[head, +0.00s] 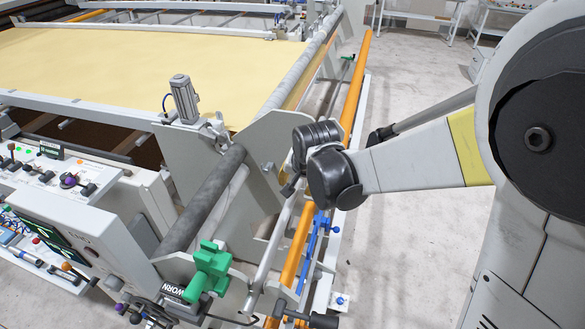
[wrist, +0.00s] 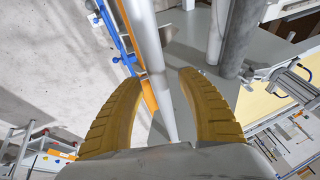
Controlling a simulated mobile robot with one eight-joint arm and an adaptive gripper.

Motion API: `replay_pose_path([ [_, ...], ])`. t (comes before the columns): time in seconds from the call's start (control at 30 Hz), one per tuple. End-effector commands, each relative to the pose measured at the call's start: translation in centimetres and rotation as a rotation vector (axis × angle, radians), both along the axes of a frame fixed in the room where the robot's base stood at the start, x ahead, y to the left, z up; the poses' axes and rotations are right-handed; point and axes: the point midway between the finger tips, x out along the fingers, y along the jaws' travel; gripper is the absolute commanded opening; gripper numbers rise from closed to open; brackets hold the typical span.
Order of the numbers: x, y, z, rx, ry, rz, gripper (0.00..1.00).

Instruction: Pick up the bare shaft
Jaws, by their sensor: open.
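The bare shaft is a long, smooth, light grey bar (head: 272,257). In the head view it runs lengthwise between the dark roller and the orange bar, partly hidden by my arm. In the wrist view the shaft (wrist: 151,50) crosses from the top edge down between my gripper's (wrist: 162,77) two yellow ribbed fingers. The fingers are spread, with visible gaps on both sides of the shaft. I cannot tell how far the shaft lies from the fingertips in depth. In the head view my wrist hides the fingers.
A dark grey roller (head: 203,200) lies left of the shaft, with a green clamp (head: 208,271) at its near end. An orange bar (head: 297,245) and blue fittings (head: 313,240) lie to the right. A control panel (head: 50,180) stands at left. Floor (head: 410,250) at right is clear.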

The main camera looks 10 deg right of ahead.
Motion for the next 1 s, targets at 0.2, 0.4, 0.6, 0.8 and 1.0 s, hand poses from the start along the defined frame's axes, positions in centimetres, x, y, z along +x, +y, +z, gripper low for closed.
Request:
replay_pose_path([
  [0.2,0.12,0.01,-0.24,0.0,0.0,0.0,0.46],
  [0.4,0.12,0.01,-0.22,0.0,0.0,0.0,0.0],
  [0.6,0.1,0.0,-0.23,0.0,0.0,0.0,0.0],
  [0.8,0.09,0.0,-0.23,0.0,0.0,0.0,0.0],
  [1.0,0.06,-0.01,0.4,0.0,0.001,0.0,0.0],
])
